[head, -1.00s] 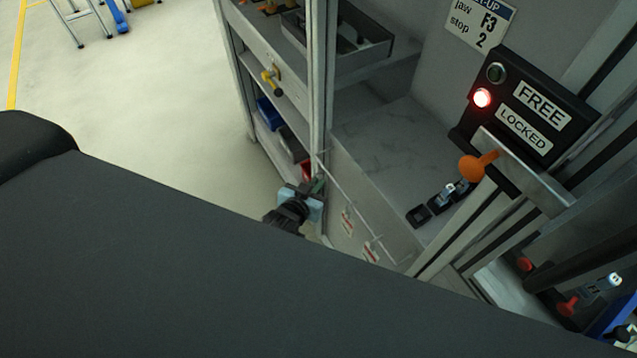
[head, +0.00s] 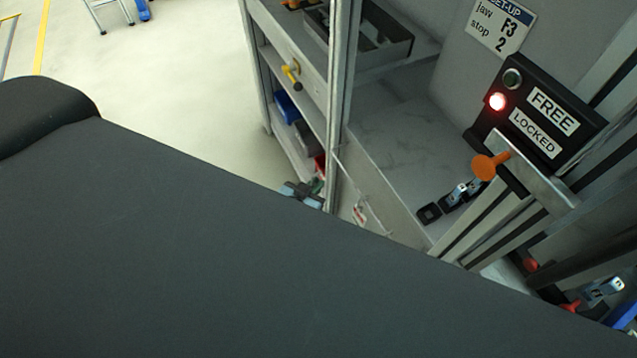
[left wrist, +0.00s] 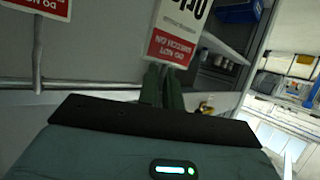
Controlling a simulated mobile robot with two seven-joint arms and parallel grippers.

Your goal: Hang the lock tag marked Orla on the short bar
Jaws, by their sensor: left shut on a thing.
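The lock tag (left wrist: 183,28) shows in the left wrist view, white with a red "DO NOT" band. Its name starts "Orl" and is cut off by the picture's top edge. My left gripper (left wrist: 163,82) is shut on this tag's lower end, with the tag reaching up past the fingertips. In the head view my left gripper (head: 304,194) is small and partly hidden behind my own dark body, beside the cabinet post. A thin bar (head: 345,163) runs along the bench's front panel; I cannot tell whether it is the short one. My right gripper is not in view.
A grey post (head: 340,90) stands close to the gripper. The lock panel (head: 540,110) has its red lamp lit.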

